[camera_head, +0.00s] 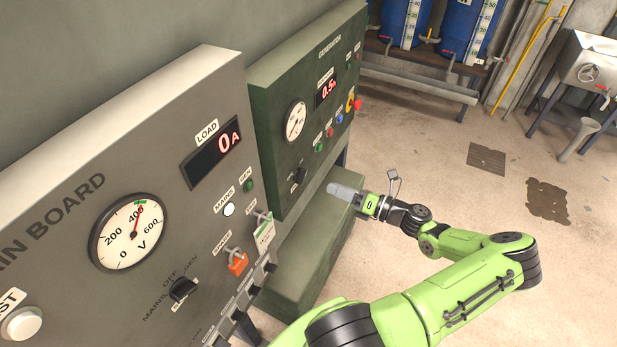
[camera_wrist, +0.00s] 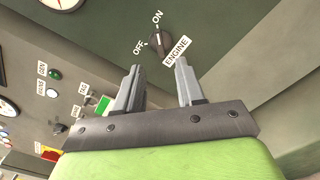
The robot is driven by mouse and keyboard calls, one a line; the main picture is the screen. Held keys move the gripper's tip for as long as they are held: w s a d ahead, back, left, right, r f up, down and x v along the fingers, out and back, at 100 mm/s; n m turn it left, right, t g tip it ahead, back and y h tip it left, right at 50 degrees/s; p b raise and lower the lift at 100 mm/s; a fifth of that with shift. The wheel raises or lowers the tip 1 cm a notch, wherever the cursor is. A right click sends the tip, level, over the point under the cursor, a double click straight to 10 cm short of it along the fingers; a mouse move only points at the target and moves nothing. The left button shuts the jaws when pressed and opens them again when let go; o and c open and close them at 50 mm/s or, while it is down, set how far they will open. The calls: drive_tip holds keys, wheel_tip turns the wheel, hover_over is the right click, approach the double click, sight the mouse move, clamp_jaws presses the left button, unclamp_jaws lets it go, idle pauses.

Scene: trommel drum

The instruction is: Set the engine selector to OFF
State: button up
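The engine selector (camera_wrist: 157,45) is a small dark rotary knob on the dark green generator panel (camera_wrist: 100,22). In the wrist view its white mark points toward the ON label, with OFF to its left and the ENGINE label at its right. In the head view it is a small black knob (camera_head: 299,176) low on the panel. My gripper (camera_wrist: 157,66) is open and empty. Its two grey fingers point toward the panel, with the knob just beyond the gap between the tips, apart from them. In the head view my gripper (camera_head: 331,188) is right of the knob.
The grey main board (camera_head: 110,270) stands at the left with a voltmeter (camera_head: 128,232), its own MAINS/OFF/GEN selector (camera_head: 183,289) and an orange padlock (camera_head: 238,263). A green plinth (camera_head: 310,255) lies under the generator panel. The floor at right is largely open.

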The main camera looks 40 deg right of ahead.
sight(301, 176)
drive_tip(key=x, duration=0.9)
drive_tip(key=shift+f, duration=0.1)
clamp_jaws()
